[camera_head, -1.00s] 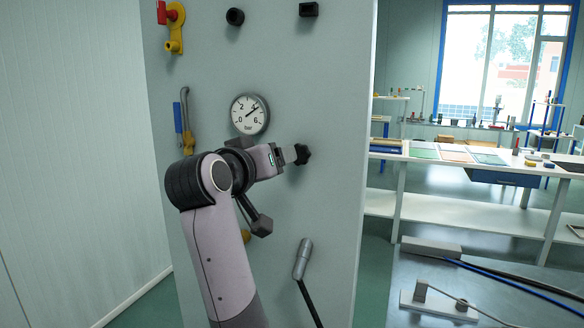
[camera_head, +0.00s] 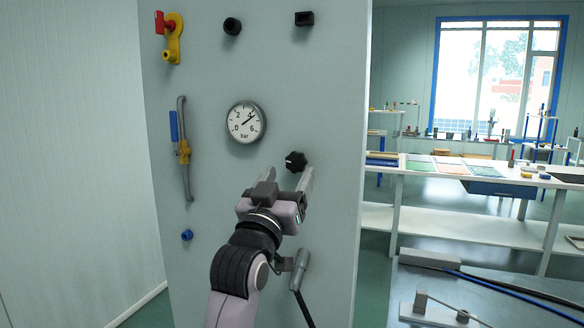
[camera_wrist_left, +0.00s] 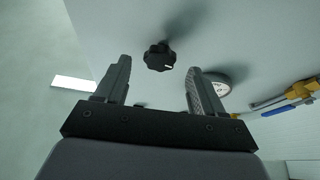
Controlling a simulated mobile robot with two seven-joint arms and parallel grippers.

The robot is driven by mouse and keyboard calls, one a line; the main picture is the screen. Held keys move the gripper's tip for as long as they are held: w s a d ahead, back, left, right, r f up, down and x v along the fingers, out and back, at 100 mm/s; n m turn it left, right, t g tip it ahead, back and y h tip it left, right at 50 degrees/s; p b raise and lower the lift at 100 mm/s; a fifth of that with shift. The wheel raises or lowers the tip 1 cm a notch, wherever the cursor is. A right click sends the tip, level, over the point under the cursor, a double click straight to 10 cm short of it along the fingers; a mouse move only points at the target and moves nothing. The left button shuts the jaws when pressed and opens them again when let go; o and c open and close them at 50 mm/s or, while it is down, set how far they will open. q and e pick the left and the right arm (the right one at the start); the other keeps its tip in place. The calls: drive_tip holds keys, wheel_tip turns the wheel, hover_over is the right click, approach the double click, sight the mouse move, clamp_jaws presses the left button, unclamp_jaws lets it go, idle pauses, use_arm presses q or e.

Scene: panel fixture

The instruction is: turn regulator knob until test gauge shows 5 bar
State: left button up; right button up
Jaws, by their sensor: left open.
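The regulator knob (camera_head: 295,161) is black and lobed, on the pale panel (camera_head: 330,110). The round test gauge (camera_head: 244,122) is up and left of it, marked in bar. Its needle points to the upper right, between the 2 and the 6, around where a 4 would be. My left gripper (camera_head: 287,180) is open just below the knob, fingers pointing up. In the left wrist view the knob (camera_wrist_left: 159,57), with a white mark, shows beyond and between the open fingertips (camera_wrist_left: 158,72), apart from them. The gauge (camera_wrist_left: 218,87) is partly hidden by a finger there. My right gripper is not in view.
A yellow valve with a red handle (camera_head: 170,36), two black fittings (camera_head: 232,26) and a pipe with a blue-handled valve (camera_head: 182,148) are on the panel. A blue knob (camera_head: 187,235) and a grey cylinder (camera_head: 300,268) sit lower. Benches (camera_head: 470,215) stand right.

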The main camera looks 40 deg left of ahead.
sight(297, 162)
use_arm(q)
drive_tip(key=shift+x, duration=1.4)
drive_tip(key=c, duration=1.1)
drive_tip(key=shift+o, duration=0.2)
drive_tip(key=shift+r+n+p, duration=0.1)
drive_tip(key=shift+n+p, duration=0.2)
drive_tip(key=shift+p, duration=0.05)
drive_tip(key=shift+d+n+g+y+p, duration=0.1)
drive_tip(key=shift+n+g+y+p, duration=0.2)
drive_tip(key=shift+n+y+p, duration=0.85)
drive_tip(key=shift+n+h+b, duration=0.25)
drive_tip(key=shift+n+b, duration=0.1)
drive_tip(key=shift+b, duration=0.3)
drive_tip(key=o, duration=1.1)
drive_tip(key=shift+c, duration=0.2)
